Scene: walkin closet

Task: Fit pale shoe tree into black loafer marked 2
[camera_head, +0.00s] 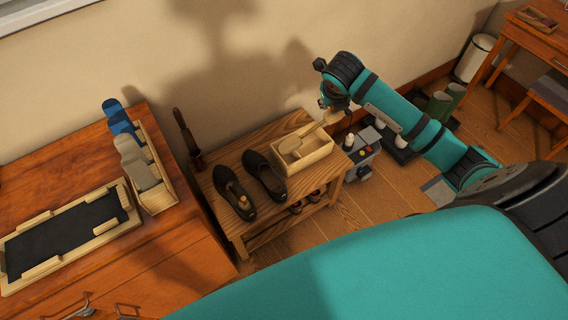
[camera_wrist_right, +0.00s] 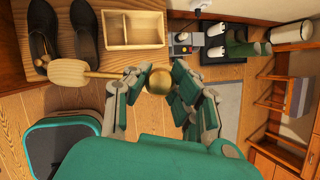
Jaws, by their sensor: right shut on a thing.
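Two black loafers stand side by side on a wooden bench (camera_head: 237,226). The left loafer (camera_head: 226,184) has a wooden piece with a knob (camera_head: 243,202) in its opening; the right loafer (camera_head: 264,175) looks empty. No number is readable on either. My right gripper (camera_head: 334,105) is shut on the knob end of the pale shoe tree (camera_head: 290,144), above the bench's right end. In the right wrist view the shoe tree (camera_wrist_right: 69,73) points left from the gripper (camera_wrist_right: 163,76), its wide end apart from the loafers. My left gripper is out of view.
An open two-part wooden box (camera_head: 318,155) sits right of the loafers, beneath the shoe tree. A dresser (camera_head: 180,243) with a dark-matted tray (camera_head: 20,283) and a rack (camera_head: 160,198) stands left.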

